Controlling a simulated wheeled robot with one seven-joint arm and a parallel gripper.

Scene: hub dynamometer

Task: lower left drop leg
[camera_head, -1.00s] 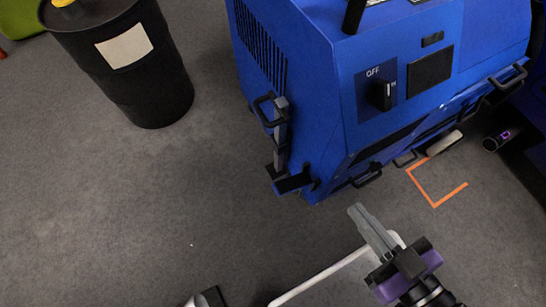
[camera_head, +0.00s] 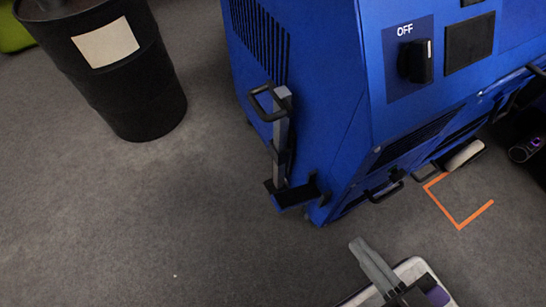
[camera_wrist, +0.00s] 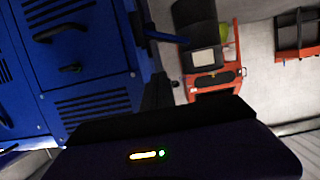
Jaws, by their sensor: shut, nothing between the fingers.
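The left drop leg (camera_head: 281,135) is a grey upright bar on the left side of the blue machine (camera_head: 330,110). It has a black loop handle (camera_head: 264,103) near its top and a black foot (camera_head: 291,193) at its lower end, close to the floor. A gap between foot and floor is hard to judge. My gripper (camera_head: 362,247) is shut and empty, low in the head view, right of and below the leg in the picture, and apart from it. The fingers cannot be made out in the wrist view, which shows blue louvred panels (camera_wrist: 75,70) at left.
A black drum (camera_head: 115,75) with a pale label stands on the left. Orange floor tape (camera_head: 460,226) marks a corner at right. Grey floor is clear between drum and machine. An orange cart (camera_wrist: 210,75) and a wall shelf (camera_wrist: 300,35) show in the wrist view.

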